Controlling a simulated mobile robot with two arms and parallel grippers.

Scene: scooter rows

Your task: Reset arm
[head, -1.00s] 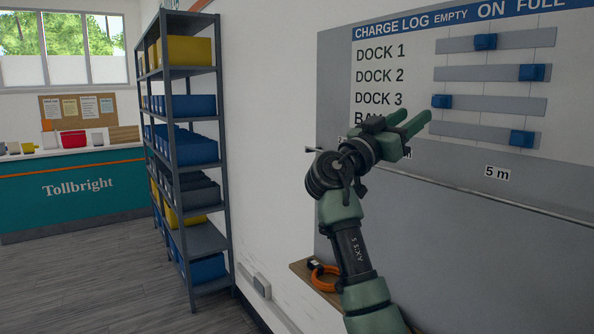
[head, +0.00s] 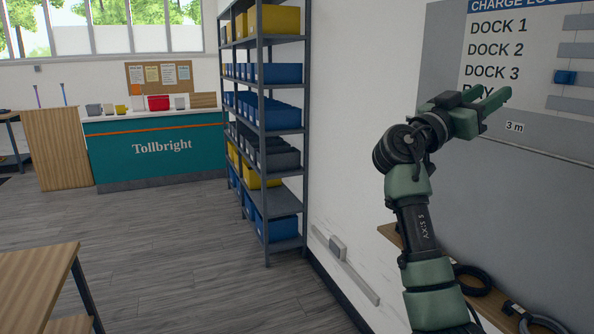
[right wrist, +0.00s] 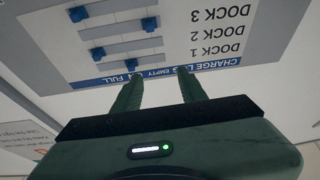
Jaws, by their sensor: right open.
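My right gripper (head: 495,99) is raised in front of the charge log board (head: 440,62) on the wall, at the right of the head view. Its two green fingers are apart with nothing between them. In the right wrist view the right gripper (right wrist: 160,88) points at the board (right wrist: 225,20), which appears upside down. The board carries the labels DOCK 1, DOCK 2 and DOCK 3, and blue sliders on grey tracks, one slider (head: 565,77) showing in the head view. The gripper appears apart from the board. My left gripper is not in view.
A grey shelf rack (head: 267,140) with blue, yellow and dark bins stands along the wall. A teal Tollbright counter (head: 155,150) is behind. A wooden table (head: 35,285) is at lower left. A narrow wall ledge (head: 395,237) sits below the board. The floor between is clear.

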